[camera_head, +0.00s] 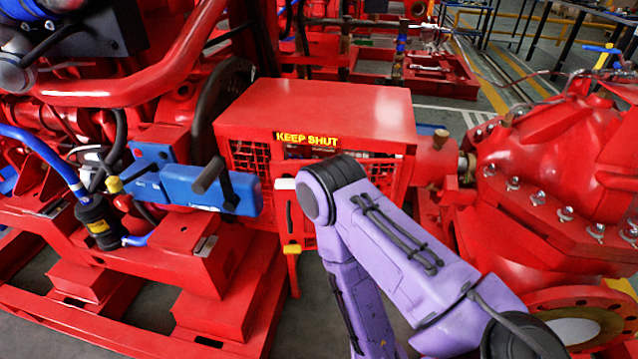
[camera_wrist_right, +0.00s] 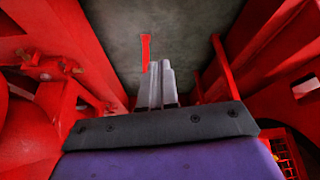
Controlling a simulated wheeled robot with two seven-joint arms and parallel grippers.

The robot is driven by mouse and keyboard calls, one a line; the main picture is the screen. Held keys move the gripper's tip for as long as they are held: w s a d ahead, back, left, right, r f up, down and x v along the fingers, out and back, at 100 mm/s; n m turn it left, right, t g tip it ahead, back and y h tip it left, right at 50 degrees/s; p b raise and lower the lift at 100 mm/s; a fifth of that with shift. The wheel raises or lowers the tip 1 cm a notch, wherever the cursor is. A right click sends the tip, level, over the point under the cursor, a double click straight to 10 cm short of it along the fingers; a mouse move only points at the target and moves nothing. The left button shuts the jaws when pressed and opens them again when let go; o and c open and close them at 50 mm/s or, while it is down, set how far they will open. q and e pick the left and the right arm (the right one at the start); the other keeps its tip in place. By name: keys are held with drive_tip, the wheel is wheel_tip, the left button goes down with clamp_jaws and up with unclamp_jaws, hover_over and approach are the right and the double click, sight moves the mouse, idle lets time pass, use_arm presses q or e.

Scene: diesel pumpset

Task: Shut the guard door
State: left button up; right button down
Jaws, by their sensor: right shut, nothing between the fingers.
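The red guard (camera_head: 315,110) is a box with mesh sides and a yellow "KEEP SHUT" label in the head view. What looks like the guard door (camera_head: 293,268) is a narrow red panel below the label, with a black handle and a yellow piece low on it. It seems to stand out from the guard nearly edge-on, but my arm hides much of that side, so its angle is unclear. My right gripper (camera_wrist_right: 161,85) is shut and empty in the right wrist view, fingers over grey floor between red members. My arm hides it in the head view. My left gripper is out of view.
A blue block (camera_head: 210,188) with a black lever juts out left of the guard. A red pump casing (camera_head: 555,150) stands close on the right. In the right wrist view, a short red strip (camera_wrist_right: 145,52) is just beyond the fingertips, and red frame members flank both sides.

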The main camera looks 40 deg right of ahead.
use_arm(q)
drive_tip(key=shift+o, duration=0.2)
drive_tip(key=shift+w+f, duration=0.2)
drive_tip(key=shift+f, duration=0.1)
use_arm(e)
drive_tip(key=w+a+r+m+t, duration=0.2)
drive_tip(key=w+a+r+t, duration=0.15)
drive_tip(key=w, duration=0.45)
drive_tip(key=m+t+h+b, duration=0.2)
drive_tip(key=m+t+h, duration=0.5)
drive_tip(key=m, duration=0.9)
approach(282, 192)
drive_tip(key=b+x, duration=0.1)
drive_tip(key=x, duration=0.5)
drive_tip(key=shift+w+d, duration=0.15)
drive_tip(key=shift+d, duration=0.15)
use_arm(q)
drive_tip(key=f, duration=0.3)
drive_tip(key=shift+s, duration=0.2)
use_arm(e)
drive_tip(key=shift+w, duration=0.15)
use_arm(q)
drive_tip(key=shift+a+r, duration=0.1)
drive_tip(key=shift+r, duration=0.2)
use_arm(e)
drive_tip(key=shift+x, duration=1.85)
drive_tip(key=shift+a, duration=0.1)
